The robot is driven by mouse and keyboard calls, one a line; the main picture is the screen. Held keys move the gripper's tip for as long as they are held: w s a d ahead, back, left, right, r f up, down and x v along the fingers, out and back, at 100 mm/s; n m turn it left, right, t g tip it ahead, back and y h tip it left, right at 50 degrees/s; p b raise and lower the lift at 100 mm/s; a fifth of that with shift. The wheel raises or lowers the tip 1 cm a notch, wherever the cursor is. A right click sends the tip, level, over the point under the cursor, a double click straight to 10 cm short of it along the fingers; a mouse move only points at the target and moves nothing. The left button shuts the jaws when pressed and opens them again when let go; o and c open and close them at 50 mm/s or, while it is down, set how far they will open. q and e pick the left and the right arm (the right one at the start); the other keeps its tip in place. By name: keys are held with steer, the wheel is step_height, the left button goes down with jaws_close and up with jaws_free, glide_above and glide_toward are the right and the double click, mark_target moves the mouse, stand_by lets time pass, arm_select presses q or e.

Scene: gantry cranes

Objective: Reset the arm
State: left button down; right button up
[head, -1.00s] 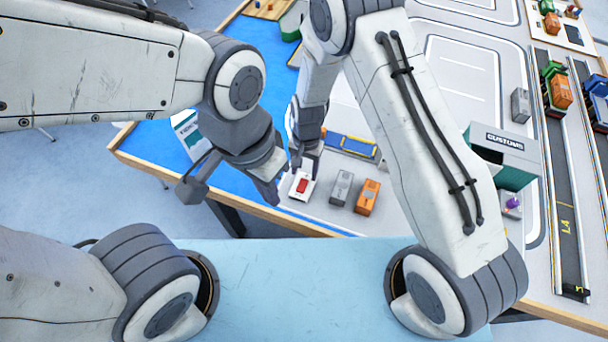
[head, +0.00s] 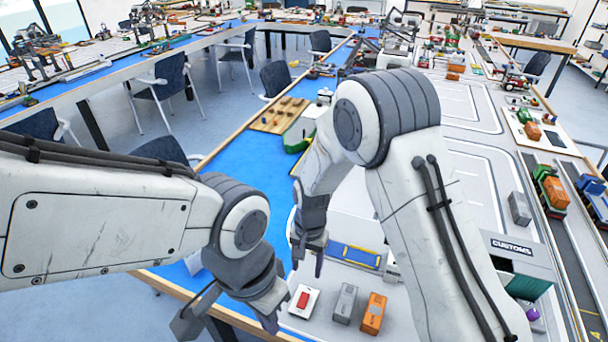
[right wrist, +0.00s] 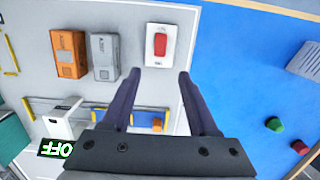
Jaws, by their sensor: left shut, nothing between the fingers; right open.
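My right gripper (head: 306,268) hangs open and empty above the table, just behind a white switch box with a red rocker (head: 303,300). In the right wrist view the two dark fingers (right wrist: 159,82) stand apart, and the switch box (right wrist: 161,44) lies beyond their tips, apart from them. My left gripper (head: 274,322) is shut and empty, low in the head view, left of the switch box near the table's front edge. A small display (right wrist: 55,148) reads OFF, upside down in the wrist view.
A grey container (head: 345,303) and an orange container (head: 372,314) stand right of the switch box. A blue and yellow piece (head: 354,255) lies behind them. A green CUSTOMS booth (head: 520,265) stands at the right. Blue water surface (head: 235,180) runs along the left side.

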steer(key=s+r+n, duration=0.6)
steer(key=s+r, duration=0.4)
steer(key=r, duration=0.3)
steer(key=s+d+r+n, duration=0.1)
steer(key=s+r+n, duration=0.2)
steer(key=s, duration=0.2)
steer(key=s+d+r+n+t, duration=0.1)
steer(key=s+d+r+n, duration=0.1)
steer(key=s, duration=0.4)
steer(key=shift+s+d+r+n+y, duration=0.15)
steer(key=shift+s+r+n+y, duration=0.15)
steer(key=shift+r+n, duration=0.15)
